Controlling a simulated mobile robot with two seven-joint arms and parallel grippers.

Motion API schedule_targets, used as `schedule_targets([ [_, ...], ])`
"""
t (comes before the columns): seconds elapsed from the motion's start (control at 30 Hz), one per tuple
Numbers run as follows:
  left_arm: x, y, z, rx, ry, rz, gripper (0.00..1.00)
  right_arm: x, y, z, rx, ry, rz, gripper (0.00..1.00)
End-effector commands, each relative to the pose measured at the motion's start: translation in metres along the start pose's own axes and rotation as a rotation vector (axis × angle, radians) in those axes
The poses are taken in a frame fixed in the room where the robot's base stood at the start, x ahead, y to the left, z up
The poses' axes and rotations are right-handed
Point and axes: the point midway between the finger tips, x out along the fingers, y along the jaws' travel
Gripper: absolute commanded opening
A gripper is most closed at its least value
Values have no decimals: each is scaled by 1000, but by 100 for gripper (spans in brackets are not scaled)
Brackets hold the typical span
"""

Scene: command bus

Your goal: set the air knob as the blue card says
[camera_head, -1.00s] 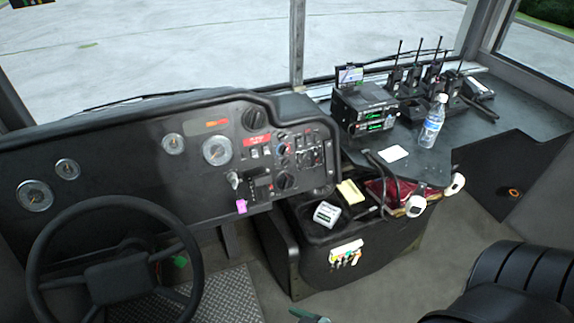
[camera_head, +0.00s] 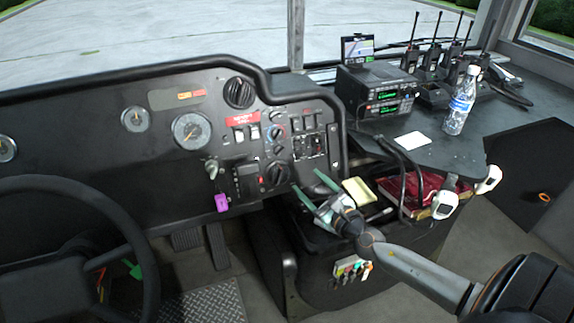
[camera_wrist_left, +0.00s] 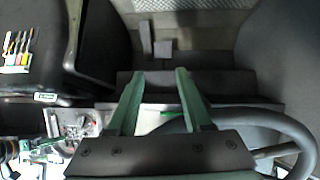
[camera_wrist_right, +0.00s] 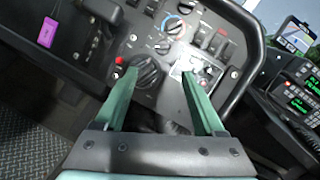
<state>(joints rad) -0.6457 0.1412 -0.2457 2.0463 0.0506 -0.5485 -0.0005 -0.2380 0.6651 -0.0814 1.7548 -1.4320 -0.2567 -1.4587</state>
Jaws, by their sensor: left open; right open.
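The dashboard (camera_head: 150,190) carries several black knobs. A large one (camera_head: 277,173) is low on its right part, with a dial with red and blue marks (camera_head: 276,132) above it; I cannot tell which is the air knob. My right gripper (camera_head: 309,181) is open and empty, pointing at the panel just right of the low knob. In the right wrist view the low knob (camera_wrist_right: 147,72) shows between and beyond the fingertips, with no clear contact. My left gripper (camera_wrist_left: 159,72) is open and empty in its wrist view, over the floor side. I cannot make out a blue card.
The steering wheel (camera_head: 95,190) is at left. A purple tag (camera_head: 222,203) hangs from the panel. Radios (camera_head: 375,95), a small screen (camera_head: 357,48), a white card (camera_head: 411,139) and a bottle (camera_head: 460,102) stand on the right shelf. A yellow pad (camera_head: 359,191) lies below.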

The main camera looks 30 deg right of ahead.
Motion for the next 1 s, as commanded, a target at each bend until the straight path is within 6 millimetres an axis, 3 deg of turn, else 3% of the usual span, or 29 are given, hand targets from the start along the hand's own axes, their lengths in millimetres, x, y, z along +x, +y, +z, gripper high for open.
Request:
schedule_targets([
  [0.1,3,-1,3,4,-1,1,50,6,-4,2,-97,-20,-1,71],
  [0.27,1,-1,2,5,-1,0,50,18,-5,4,-105,-22,-3,71],
  [0.8,6,-4,10,5,-4,-5,50,98,-4,4,-98,-21,-3,71],
  [1.0,7,-5,12,5,-1,-7,50,120,-4,4,-98,-20,-3,71],
])
